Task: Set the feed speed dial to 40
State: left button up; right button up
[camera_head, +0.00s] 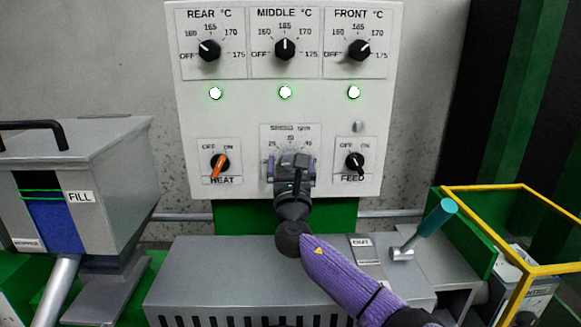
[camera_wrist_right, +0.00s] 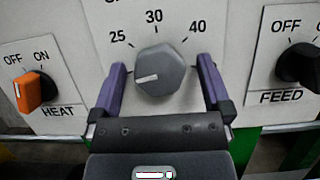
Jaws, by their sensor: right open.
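The feed speed dial (camera_wrist_right: 165,70) is a round grey knob with a white pointer line, seen in the right wrist view. The pointer aims left and slightly down, below the 25 mark; marks 30 and 40 are above and to the upper right. My right gripper (camera_wrist_right: 161,66) is open, with one purple finger on each side of the knob and visible gaps between. In the head view my right gripper (camera_head: 291,168) is in front of the speed plate (camera_head: 289,130) and hides most of the dial. My left gripper is not in view.
The orange HEAT switch (camera_head: 219,163) is left of the dial and the black FEED switch (camera_head: 355,161) right. Three temperature knobs and three lit green lamps are above. A teal-handled lever (camera_head: 436,218) and a yellow frame (camera_head: 482,189) are at the right, a FILL hopper (camera_head: 110,150) left.

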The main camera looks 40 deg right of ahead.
jog(key=shift+c, duration=0.3)
jog(key=c, duration=1.2)
